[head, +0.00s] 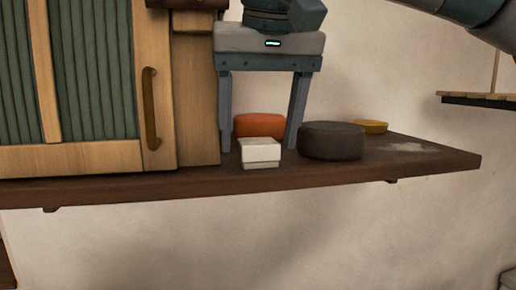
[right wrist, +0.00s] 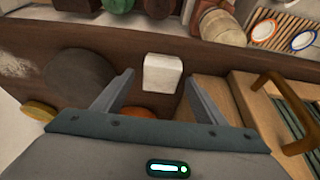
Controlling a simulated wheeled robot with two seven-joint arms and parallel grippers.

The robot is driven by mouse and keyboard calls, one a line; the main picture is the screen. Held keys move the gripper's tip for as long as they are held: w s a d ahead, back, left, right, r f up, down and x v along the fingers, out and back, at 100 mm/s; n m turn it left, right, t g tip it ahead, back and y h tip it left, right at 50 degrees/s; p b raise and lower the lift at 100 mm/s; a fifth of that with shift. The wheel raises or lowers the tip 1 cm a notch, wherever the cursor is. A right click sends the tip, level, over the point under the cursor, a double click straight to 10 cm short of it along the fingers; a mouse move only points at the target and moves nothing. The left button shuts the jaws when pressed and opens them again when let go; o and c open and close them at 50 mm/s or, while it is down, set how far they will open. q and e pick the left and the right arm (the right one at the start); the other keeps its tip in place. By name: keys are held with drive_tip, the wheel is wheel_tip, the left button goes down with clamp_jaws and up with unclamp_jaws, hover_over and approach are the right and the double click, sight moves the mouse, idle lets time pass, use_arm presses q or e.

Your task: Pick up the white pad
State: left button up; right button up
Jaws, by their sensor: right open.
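The white pad (head: 260,153) is a small pale block on the dark wooden shelf, near its front edge. It also shows in the right wrist view (right wrist: 163,74), at the opening between my fingertips. My right gripper (head: 258,147) points down over the shelf, open, with one finger to each side of the pad in the head view. In the right wrist view my gripper (right wrist: 158,75) has visible gaps between both fingers and the pad. I cannot tell exactly how deep the pad sits between them. My left gripper is not in view.
An orange round thing (head: 258,125) stands close behind the pad. A dark grey round block (head: 331,141) and a yellow disc (head: 370,126) stand to the right on the shelf (head: 430,160). A cabinet with a handle (head: 151,108) stands close on the left.

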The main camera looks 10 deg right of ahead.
drive_tip(key=shift+c, duration=0.6)
drive_tip(key=c, duration=1.1)
drive_tip(key=shift+r+b, duration=0.1)
drive_tip(key=shift+b, duration=0.55)
drive_tip(key=shift+s+a+r+b, duration=0.15)
drive_tip(key=shift+s+b, duration=1.65)
drive_tip(key=shift+s, duration=2.75)
drive_tip(key=shift+s+r+b, duration=0.1)
drive_tip(key=shift+s+b, duration=1.7)
drive_tip(key=shift+s, duration=2.7)
